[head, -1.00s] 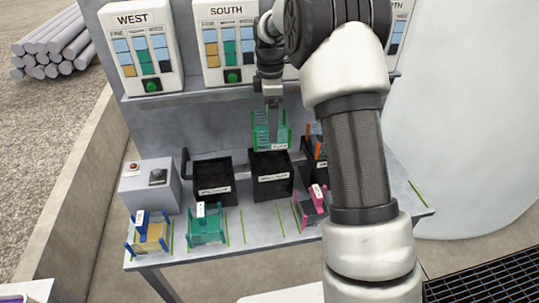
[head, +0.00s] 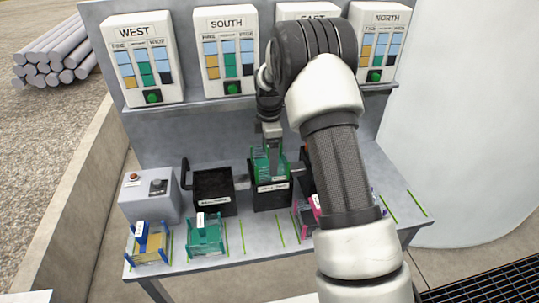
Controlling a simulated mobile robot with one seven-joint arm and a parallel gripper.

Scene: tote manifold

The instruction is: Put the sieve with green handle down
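The sieve with green handle (head: 260,160) is a green-framed, basket-like piece in the middle of the head view. Its lower part is down inside the middle black box (head: 272,200), and its upper part stands above the rim. It looks upright. My gripper (head: 274,160) points down from above and is shut on the sieve; the fingertips are small and partly merged with it. Whether the sieve touches the bottom of the box is hidden.
Another black box (head: 214,194) stands to the left, beside a grey control box (head: 149,196). A teal holder (head: 206,236), a blue-ended holder (head: 149,244) and a pink holder (head: 307,215) sit along the front of the table. My arm covers the right side. Panels line the back.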

